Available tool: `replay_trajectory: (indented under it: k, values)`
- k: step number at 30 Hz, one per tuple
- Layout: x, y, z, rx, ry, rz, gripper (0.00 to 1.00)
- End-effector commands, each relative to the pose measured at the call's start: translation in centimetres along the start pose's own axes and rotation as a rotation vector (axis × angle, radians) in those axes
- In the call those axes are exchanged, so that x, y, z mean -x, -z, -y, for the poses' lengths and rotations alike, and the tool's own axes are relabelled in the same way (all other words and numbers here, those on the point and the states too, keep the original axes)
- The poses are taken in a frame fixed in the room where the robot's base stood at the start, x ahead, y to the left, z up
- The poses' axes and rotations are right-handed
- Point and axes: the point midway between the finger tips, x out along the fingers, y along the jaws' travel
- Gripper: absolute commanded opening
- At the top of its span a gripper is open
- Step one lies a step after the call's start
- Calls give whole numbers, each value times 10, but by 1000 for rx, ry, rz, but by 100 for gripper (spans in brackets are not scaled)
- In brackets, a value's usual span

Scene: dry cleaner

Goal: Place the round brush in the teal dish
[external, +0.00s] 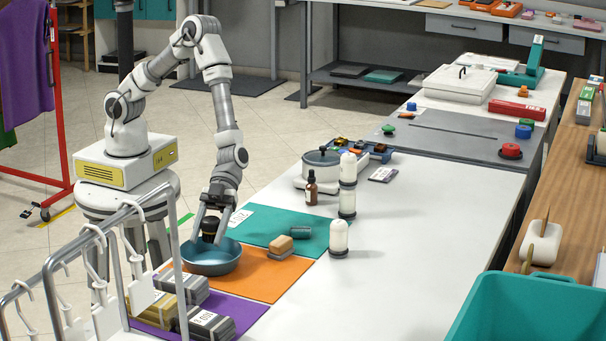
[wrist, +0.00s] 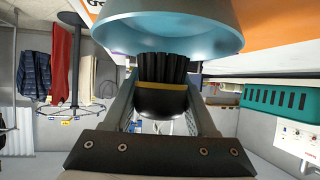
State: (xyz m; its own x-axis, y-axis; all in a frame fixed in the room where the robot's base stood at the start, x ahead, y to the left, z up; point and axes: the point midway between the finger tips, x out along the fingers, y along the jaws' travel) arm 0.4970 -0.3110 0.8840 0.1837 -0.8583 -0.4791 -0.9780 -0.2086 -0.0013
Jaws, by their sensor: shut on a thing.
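My gripper (external: 211,226) is shut on the round brush (external: 210,225), which has a dark body. In the wrist view the round brush (wrist: 163,92) sits between my two fingers, with black bristles, a yellow band and a dark rounded handle. The bristles point toward the teal dish (external: 211,264), a round blue-teal bowl on the orange mat. The brush is over the dish at its far side; I cannot tell whether it touches the dish. The dish also shows in the wrist view (wrist: 170,30), its near rim just beyond the bristles.
The orange mat (external: 268,279) also holds a tan-topped brush (external: 280,245). A teal mat (external: 262,225) bears a small dark roll (external: 301,232). Grey bundles (external: 208,322) lie on the purple mat in front.

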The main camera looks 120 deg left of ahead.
Motion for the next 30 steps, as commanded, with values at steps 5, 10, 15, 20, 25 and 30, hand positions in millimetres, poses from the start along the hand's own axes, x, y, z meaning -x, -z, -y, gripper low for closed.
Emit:
replay_trajectory:
  k: [5,10,15,20,25,30]
  values:
    - [-1,-9,10,0,0,0,1]
    - [-12,-28,10,2,-1,1,1]
    - [-20,-43,10,0,0,0,1]
    - [-20,-42,10,-1,0,0,1]
    - [-21,-45,10,0,0,0,1]
    - [-21,-44,10,0,0,0,86]
